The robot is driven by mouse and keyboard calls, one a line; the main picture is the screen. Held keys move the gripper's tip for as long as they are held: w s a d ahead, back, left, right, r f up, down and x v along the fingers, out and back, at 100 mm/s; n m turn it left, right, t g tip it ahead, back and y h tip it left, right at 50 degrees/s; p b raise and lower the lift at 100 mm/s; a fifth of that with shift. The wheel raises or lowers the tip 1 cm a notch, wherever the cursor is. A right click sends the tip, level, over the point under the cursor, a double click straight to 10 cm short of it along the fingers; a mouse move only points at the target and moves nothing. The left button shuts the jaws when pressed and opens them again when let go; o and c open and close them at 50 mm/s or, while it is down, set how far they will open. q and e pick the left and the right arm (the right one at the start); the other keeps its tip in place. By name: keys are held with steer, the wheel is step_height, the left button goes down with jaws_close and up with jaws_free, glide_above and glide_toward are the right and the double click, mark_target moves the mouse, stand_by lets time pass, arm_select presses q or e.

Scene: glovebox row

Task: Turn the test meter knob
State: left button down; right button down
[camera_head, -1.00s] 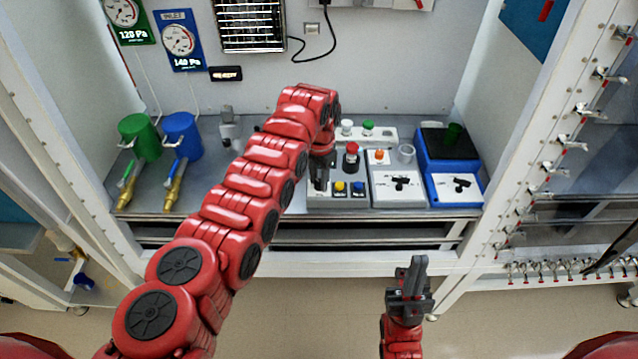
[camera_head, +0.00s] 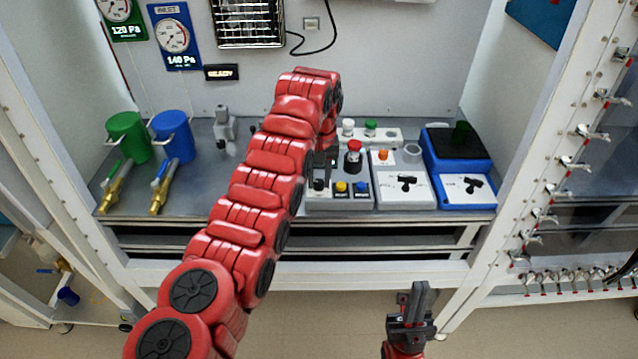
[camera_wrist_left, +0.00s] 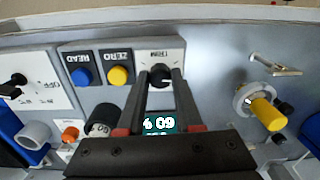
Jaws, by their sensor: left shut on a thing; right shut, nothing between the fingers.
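The test meter (camera_head: 338,201) stands on the bench in the head view. Its face carries a yellow ZERO button and a blue READ button. The black knob (camera_wrist_left: 160,76) sits on a pale plate beside these buttons in the left wrist view. My left gripper (camera_wrist_left: 161,84) is shut on the knob, with one finger on each side. My right gripper (camera_head: 420,295) is shut and empty, low in front of the bench.
A red-topped button (camera_head: 354,147) stands behind the meter. A grey box with an orange button (camera_head: 383,155) and a blue device (camera_head: 468,193) stand to its right. Green (camera_head: 130,135) and blue (camera_head: 174,137) canisters stand at left. White posts flank the bench.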

mark_target(320, 181)
arm_select(q)
steer(key=shift+r+n, duration=0.1)
steer(key=shift+n, duration=0.5)
steer(key=c, duration=0.6)
jaws_free()
steer(key=shift+b, duration=0.3)
steer(key=shift+r, duration=0.6)
step_height(320, 181, up, 5)
steer(key=shift+d+f+p, duration=0.1)
steer(key=shift+f+p, duration=0.05)
steer(key=shift+p, duration=0.55)
step_height(320, 181, up, 11)
steer(key=p, duration=1.1)
steer(key=shift+r+p, duration=0.2)
steer(key=shift+p, duration=0.2)
